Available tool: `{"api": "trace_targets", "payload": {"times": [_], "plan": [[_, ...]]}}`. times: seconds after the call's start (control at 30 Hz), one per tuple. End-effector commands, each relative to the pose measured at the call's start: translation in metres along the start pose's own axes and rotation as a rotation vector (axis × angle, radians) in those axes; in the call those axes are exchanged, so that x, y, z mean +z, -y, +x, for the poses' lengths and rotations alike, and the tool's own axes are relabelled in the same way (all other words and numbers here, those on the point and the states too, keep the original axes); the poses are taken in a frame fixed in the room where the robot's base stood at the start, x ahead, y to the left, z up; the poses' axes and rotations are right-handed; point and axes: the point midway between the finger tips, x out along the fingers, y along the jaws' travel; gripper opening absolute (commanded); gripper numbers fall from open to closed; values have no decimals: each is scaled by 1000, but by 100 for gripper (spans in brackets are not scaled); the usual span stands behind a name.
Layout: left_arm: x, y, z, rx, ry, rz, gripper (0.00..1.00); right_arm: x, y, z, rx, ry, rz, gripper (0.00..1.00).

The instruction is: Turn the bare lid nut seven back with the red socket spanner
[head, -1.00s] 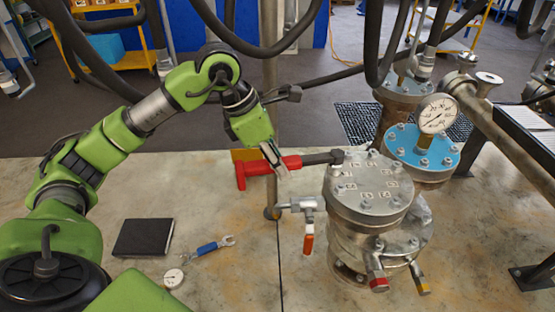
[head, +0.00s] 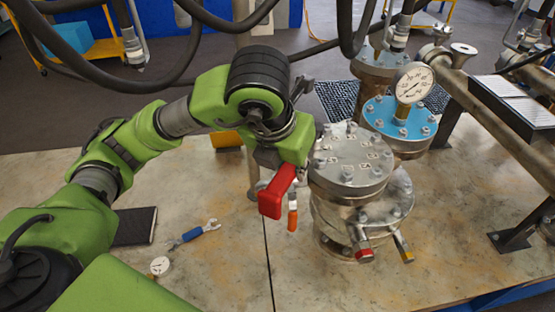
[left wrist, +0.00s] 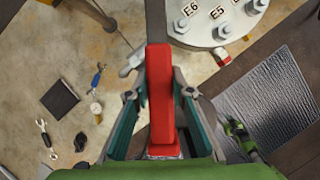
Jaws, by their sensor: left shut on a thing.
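My left gripper (head: 284,168) is shut on the red handle of the socket spanner (head: 274,199), just left of the flanged vessel's lid (head: 348,160). The handle's end points toward the head camera. In the left wrist view the spanner (left wrist: 160,95) stands between the two fingers (left wrist: 160,108), its grey shaft running toward the top edge. The socket end is hidden in the head view by the gripper and out of frame in the wrist view. The lid carries a ring of nuts with small labels; E5 and E6 show in the wrist view (left wrist: 213,20). I cannot pick out nut seven. My right gripper is not seen.
A valve with an orange handle (head: 292,218) stands left of the vessel. A blue-lidded vessel with a gauge (head: 414,84) is behind right. A black book (head: 135,226), a blue-handled wrench (head: 194,234) and a small gauge (head: 160,266) lie on the bench. The front bench is mostly clear.

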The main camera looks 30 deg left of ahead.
Motion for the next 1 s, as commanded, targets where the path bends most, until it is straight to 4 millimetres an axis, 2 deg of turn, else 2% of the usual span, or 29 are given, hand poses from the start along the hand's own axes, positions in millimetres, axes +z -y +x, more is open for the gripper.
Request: {"api": "trace_targets", "payload": {"times": [0.23, 0.6, 1.0], "plan": [[5, 0, -9, 1, 2, -9, 0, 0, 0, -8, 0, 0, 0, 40], [21, 0, -46, 1, 2, -9, 0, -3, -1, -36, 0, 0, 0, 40], [21, 0, -46, 1, 0, -8, 0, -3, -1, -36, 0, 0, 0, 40]]}}
